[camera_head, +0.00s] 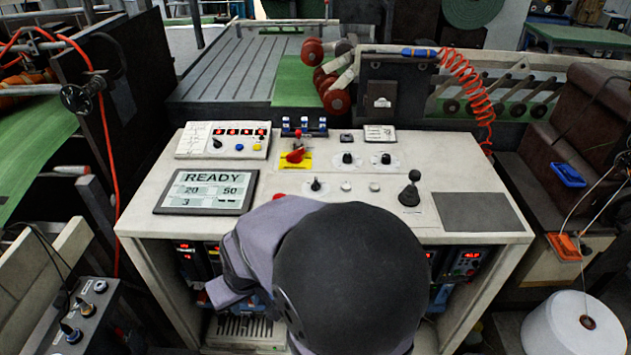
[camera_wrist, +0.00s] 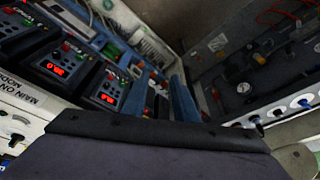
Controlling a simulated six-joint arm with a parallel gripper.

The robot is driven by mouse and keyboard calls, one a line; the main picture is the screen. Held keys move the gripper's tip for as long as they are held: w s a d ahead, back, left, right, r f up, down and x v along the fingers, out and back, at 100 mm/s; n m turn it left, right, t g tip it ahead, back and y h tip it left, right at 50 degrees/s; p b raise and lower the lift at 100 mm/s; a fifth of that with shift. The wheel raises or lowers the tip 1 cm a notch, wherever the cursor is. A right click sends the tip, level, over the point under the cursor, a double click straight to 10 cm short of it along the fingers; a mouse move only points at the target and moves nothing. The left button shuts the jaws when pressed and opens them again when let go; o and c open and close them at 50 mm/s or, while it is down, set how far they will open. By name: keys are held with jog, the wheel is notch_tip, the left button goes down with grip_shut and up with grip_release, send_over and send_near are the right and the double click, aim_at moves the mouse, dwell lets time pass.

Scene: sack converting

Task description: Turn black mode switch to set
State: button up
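A white console (camera_head: 480,232) stands before me. Several small black knobs sit on its top, among them one at the front (camera_head: 316,185), left of two pale buttons, and two further back, one of them in the middle (camera_head: 347,158). Their labels are too small to read in the head view, so I cannot tell which is the mode switch. The wrist view shows a "MAIN ON"/"MODE" label (camera_wrist: 20,92) at its left edge, with a dark knob (camera_wrist: 16,140) below. My gripper (camera_wrist: 160,85) shows two dark blue fingers, apart and empty. In the head view my arm hides it.
A screen (camera_head: 205,191) reads READY. Modules with red displays (camera_wrist: 55,68) fill the cabinet below. A side box with knobs (camera_head: 85,305) is lower left.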

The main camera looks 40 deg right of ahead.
aim_at(316, 181)
jog(key=w+d+r+m+t+h, duration=0.1)
jog(key=w+d+r, duration=0.1)
jog(key=d, duration=0.3)
jog(key=w+d+r+m+t+h, duration=0.1)
jog(key=w+d+r+t+h, duration=0.1)
jog(key=d, duration=0.4)
jog(key=w+d+r+m+t+h+p, duration=0.1)
jog(key=w+d+r+m+t, duration=0.1)
jog(key=w+d+r, duration=0.1)
jog(key=shift+w+d+r, duration=0.2)
jog(key=shift+w+d, duration=0.1)
jog(key=shift+d, duration=0.4)
jog(key=shift+w+d+r, duration=0.15)
jog(key=shift+w+d, duration=0.15)
jog(key=shift+d, duration=0.4)
jog(key=d+m+h, duration=0.1)
jog(key=d, duration=0.2)
jog(key=d+m+h+b, duration=0.1)
jog(key=d+h, duration=0.1)
jog(key=d, duration=0.2)
jog(key=d+m+t+h+b, duration=0.1)
jog(key=d, duration=0.2)
jog(key=shift+d+r+h, duration=0.15)
jog(key=shift+d+h, duration=0.15)
jog(key=shift+h, duration=0.1)
jog(key=shift+d+r, duration=0.1)
jog(key=shift+d, duration=0.2)
jog(key=shift+p+x, duration=0.65)
jog(key=shift+x, duration=3)
jog(key=shift+r, duration=0.15)
